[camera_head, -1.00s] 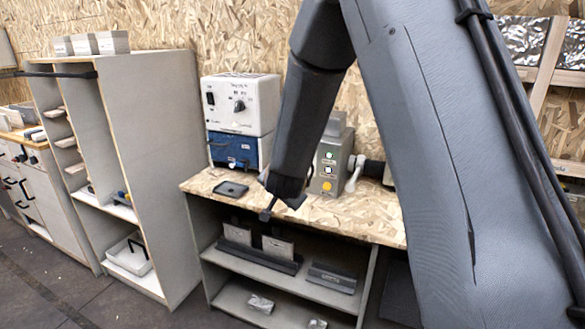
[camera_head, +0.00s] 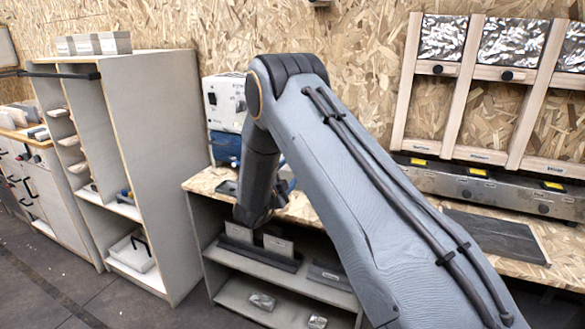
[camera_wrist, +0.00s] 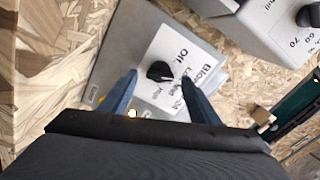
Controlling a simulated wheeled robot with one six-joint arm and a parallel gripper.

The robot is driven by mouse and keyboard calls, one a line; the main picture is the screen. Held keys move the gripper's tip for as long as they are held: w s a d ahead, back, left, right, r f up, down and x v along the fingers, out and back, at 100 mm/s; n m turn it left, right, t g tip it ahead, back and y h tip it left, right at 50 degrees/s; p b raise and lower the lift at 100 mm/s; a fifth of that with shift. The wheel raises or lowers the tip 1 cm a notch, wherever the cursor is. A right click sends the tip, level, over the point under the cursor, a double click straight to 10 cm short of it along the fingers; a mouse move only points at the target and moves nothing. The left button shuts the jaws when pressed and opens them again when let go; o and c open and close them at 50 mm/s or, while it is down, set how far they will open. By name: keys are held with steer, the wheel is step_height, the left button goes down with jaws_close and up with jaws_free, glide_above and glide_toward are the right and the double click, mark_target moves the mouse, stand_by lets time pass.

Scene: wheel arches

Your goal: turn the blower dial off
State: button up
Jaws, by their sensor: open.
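The blower dial (camera_wrist: 159,70) is a small black knob on a white label (camera_wrist: 176,45) in the wrist view. The label reads "Blower" and has setting words around the knob, partly unreadable. The label is on a grey box (camera_wrist: 120,40). The knob's narrow end seems to point to the lower right; I cannot tell which setting that is. My gripper (camera_wrist: 158,76) is open, its two blue fingers on either side of the knob in the picture. I cannot tell whether they touch it. In the head view my arm hides the dial and the fingertips.
A second box with a black knob (camera_wrist: 307,15) and numbers is at the wrist view's upper right. A tall grey shelf (camera_head: 155,130) is left, a metal rail unit (camera_head: 500,192) right.

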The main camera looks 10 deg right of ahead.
steer(key=shift+x, duration=1.45)
steer(key=shift+c, duration=0.4)
steer(key=c, duration=1)
steer(key=shift+n, duration=0.3)
steer(key=n+b, duration=0.1)
steer(key=n, duration=0.7)
steer(key=shift+f+b, duration=0.1)
steer(key=shift+b, duration=0.3)
steer(key=shift+n, duration=0.3)
